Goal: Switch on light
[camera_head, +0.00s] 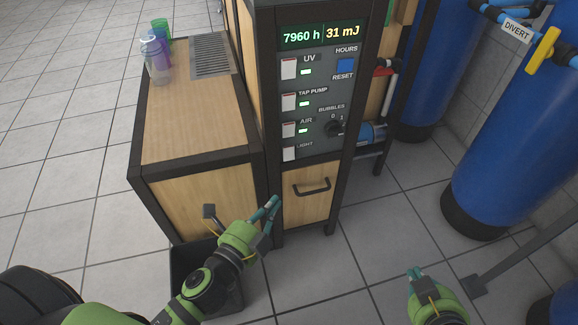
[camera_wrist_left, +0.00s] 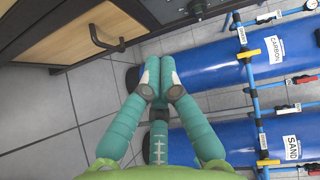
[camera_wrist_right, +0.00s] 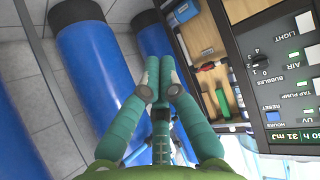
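The control panel (camera_head: 318,110) on the dark cabinet has a column of white switches. The light switch (camera_head: 289,154) is the lowest, beside the LIGHT label; no lit green lamp shows beside it in the head view. In the right wrist view the light switch (camera_wrist_right: 306,22) is at the upper right. My left gripper (camera_head: 276,200) is below the panel, in front of the cabinet's lower edge, apart from the switch. Its fingers meet, with nothing between them. My right gripper (camera_head: 415,270) is low at the right, over the floor, its fingers together and empty.
Green lamps are lit beside UV, TAP PUMP and AIR. A black knob (camera_head: 334,128) and a blue RESET button (camera_head: 345,66) are on the panel. A drawer handle (camera_head: 312,187) is below. Blue tanks (camera_head: 515,130) stand right. A dark bin (camera_head: 185,262) is beneath my left arm.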

